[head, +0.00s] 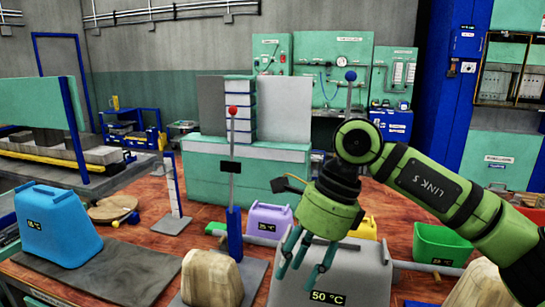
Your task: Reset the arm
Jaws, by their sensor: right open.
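My right arm (425,180), green with black joints, reaches in from the right edge. My right gripper (303,265) hangs from it with its two teal fingers pointing down and apart, and nothing shows between them. The fingers overlap the left side of a grey container (355,275) marked 50 °C in the picture; I cannot tell whether they touch it. A tall lever with a red knob (233,112) stands upright on a blue post left of the gripper. My left gripper is not in view.
A blue container (58,228) stands on a dark mat at left. A purple container (268,220), a yellow one (366,228) and a green bin (442,245) stand behind the grey one. Beige blocks (212,278) sit at the front.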

